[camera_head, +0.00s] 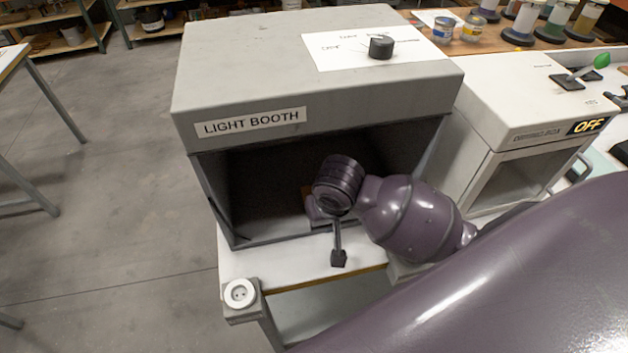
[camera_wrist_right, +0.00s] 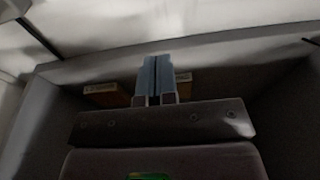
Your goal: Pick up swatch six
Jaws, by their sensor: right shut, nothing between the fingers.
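My right arm reaches into the open front of the grey light booth (camera_head: 318,118) in the head view. In the right wrist view my right gripper (camera_wrist_right: 161,62) has its two blue-grey fingers together, with nothing between them. A brown, card-like piece with a pale label (camera_wrist_right: 102,90) lies to the left of the fingers. A similar brown edge (camera_wrist_right: 183,78) shows just to their right. The label is too small and dark to read, so I cannot tell whether either is swatch six, or whether they touch the fingers. My left gripper is out of view.
The booth's walls and roof enclose the hand closely. A dark knob (camera_head: 381,47) sits on the booth's roof. To the right stands a drying box (camera_head: 530,105) marked OFF. Jars (camera_head: 470,27) stand behind it. A white socket-like disc (camera_head: 240,292) is at the front left corner.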

